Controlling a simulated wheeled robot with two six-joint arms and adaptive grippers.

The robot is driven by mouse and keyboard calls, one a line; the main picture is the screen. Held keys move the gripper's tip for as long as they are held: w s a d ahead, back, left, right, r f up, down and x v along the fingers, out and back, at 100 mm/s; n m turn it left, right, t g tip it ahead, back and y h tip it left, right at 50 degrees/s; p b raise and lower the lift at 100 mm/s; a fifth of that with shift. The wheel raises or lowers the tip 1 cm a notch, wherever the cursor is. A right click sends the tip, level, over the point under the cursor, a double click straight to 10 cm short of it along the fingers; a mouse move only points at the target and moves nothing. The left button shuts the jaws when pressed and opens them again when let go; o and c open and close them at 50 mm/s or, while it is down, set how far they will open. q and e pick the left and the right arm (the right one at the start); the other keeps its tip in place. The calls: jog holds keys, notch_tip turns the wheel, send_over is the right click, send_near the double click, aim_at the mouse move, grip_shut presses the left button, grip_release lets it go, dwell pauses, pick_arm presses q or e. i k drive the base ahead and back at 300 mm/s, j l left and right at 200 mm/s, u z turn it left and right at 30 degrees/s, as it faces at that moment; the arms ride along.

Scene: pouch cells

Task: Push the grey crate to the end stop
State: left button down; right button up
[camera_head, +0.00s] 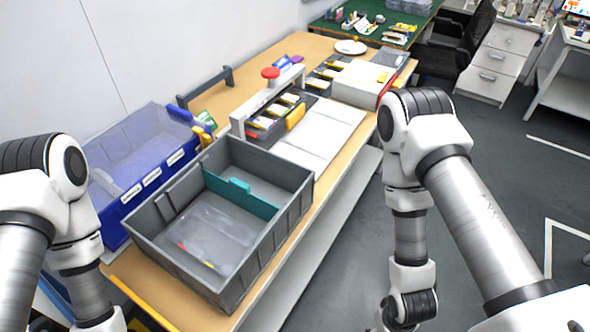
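The grey crate (275,244) stands on the near part of the wooden table. A teal divider (240,192) crosses its inside, and a clear flat sheet or pouch with small red and yellow marks lies in the near compartment. A low grey bar on posts (205,88) stands farther back at the table's left side; I cannot tell whether it is the end stop. My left arm is at the left edge and my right arm hangs right of the table. Both grippers are out of view, and neither visible arm part appears to touch the crate.
A blue bin (118,213) with a clear cover stands left of the crate. Behind the crate are a white frame with a red button (270,73), white panels (318,133) and trays of yellow-marked items. A lower shelf (330,225) runs beneath the table. Floor is clear at right.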

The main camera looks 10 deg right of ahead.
aim_at(289, 186)
jog(key=k+l+z, duration=0.25)
jog(key=z, duration=0.2)
jog(key=k+l+z, duration=0.45)
jog(key=i+j, duration=0.1)
